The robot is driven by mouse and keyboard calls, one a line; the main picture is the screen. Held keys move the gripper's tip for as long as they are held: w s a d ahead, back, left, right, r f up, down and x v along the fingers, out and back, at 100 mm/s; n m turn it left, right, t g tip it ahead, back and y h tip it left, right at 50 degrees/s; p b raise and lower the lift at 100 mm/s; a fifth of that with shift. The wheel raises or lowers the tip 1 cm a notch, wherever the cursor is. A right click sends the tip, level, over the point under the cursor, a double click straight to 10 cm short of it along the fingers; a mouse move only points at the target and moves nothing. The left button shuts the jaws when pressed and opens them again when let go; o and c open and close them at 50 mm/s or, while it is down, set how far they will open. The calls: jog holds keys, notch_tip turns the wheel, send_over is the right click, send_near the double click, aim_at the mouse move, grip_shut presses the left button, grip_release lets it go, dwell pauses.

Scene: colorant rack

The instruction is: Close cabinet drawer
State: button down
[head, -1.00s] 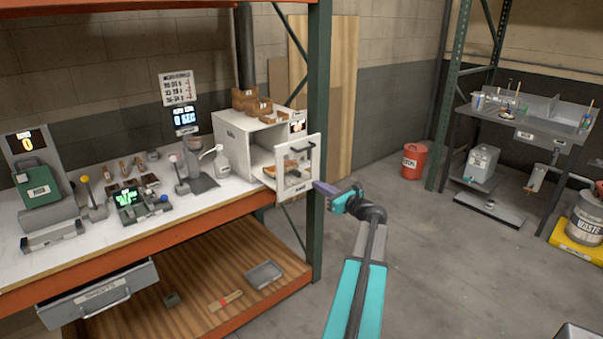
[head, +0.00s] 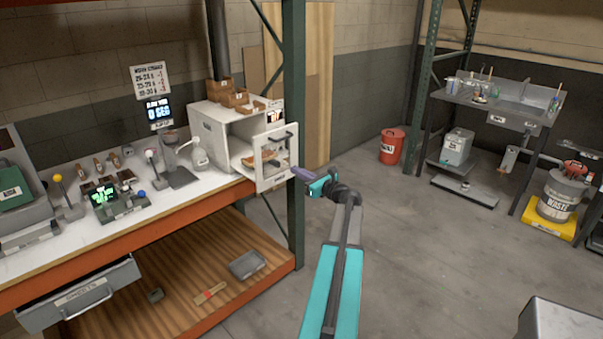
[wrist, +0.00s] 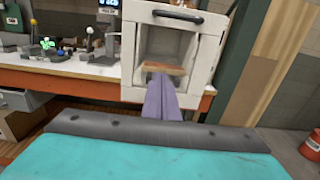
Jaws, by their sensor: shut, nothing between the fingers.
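A grey drawer (head: 80,298) with a bar handle hangs pulled out under the bench's left part, and its corner shows at the left of the wrist view (wrist: 18,99). On the bench's right end stands a white cabinet (head: 208,130). Its white windowed door (head: 262,178) with a dark handle stands open toward me. In the wrist view the door (wrist: 130,60) is straight ahead. My gripper (head: 298,173), with purple fingers, is shut and empty, close to the door's lower right edge. In the wrist view the fingertips (wrist: 158,78) overlap the door's lower part. Whether they touch it, I cannot tell.
A green upright post (head: 293,110) stands right behind the door. Bottles and instruments crowd the bench top (head: 150,205). A wooden lower shelf (head: 190,270) holds a grey tray. The floor to the right (head: 420,240) is mostly clear, with a red bucket (head: 391,146) farther back.

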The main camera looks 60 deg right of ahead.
aim_at(274, 159)
jog(key=p+x, duration=0.3)
jog(key=x, duration=0.7)
jog(key=shift+w+p, duration=0.25)
jog(key=shift+p, duration=0.15)
